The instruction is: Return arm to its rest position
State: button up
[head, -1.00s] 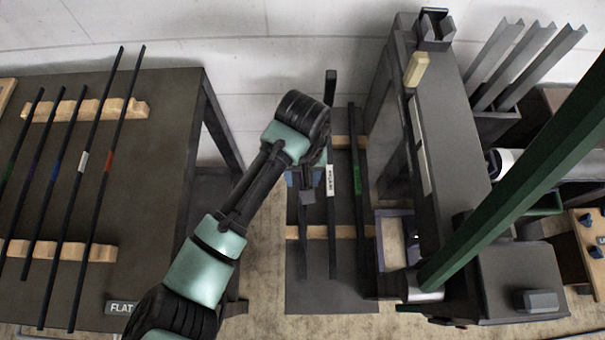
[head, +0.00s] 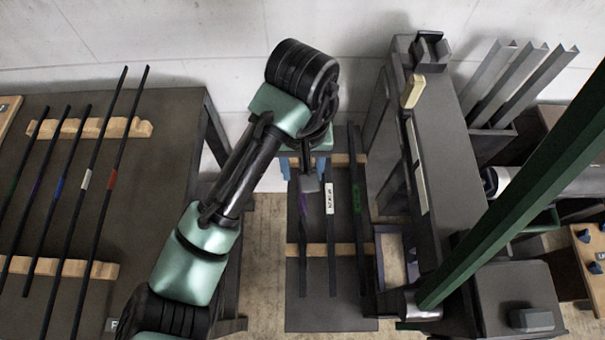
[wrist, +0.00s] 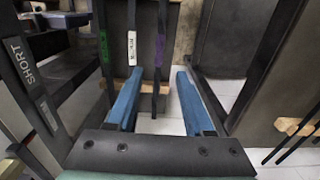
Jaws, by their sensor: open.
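My arm reaches up from the bottom of the head view, with its wrist bent over at the top. One rod has a white label (head: 329,198) and another a green band (head: 356,200). The rods also show past the fingers in the wrist view.
A dark table (head: 170,150) with several banded rods on wooden rests stands at left. A tall grey machine (head: 445,150) with a long green bar (head: 520,185) stands at right. Grey angled profiles (head: 520,85) stand behind it. Bare floor (head: 265,260) shows between table and rack.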

jog(key=shift+r, duration=0.3)
dwell(0.4)
jog(key=w+d+r+m+t+h, duration=0.25)
jog(key=w+d+r+t, duration=0.35)
jog(key=w+d+r, duration=0.3)
jog(key=w+d+r+t+h, duration=0.15)
jog(key=r+t, duration=0.25)
jog(key=r, duration=0.6)
jog(key=w+d+r+t+h, duration=0.1)
jog(key=w+r+t+h, duration=0.15)
jog(key=r, duration=0.65)
jog(key=s+a+r+t, duration=0.2)
jog(key=s+r+t, duration=0.15)
jog(key=r, duration=0.55)
jog(key=s+a+r+t, duration=0.2)
jog(key=r+t, duration=0.3)
jog(key=r, duration=0.3)
jog(key=s+a+r+n+t+y, duration=0.2)
jog(key=s+a+r+t+y, duration=0.4)
jog(key=s+a+r, duration=0.1)
notch_tip(320, 180, up, 2)
jog(key=shift+s+a+r, duration=0.2)
jog(key=shift+s+a, duration=0.05)
jog(key=shift+s, duration=0.65)
jog(key=shift+n+y, duration=0.25)
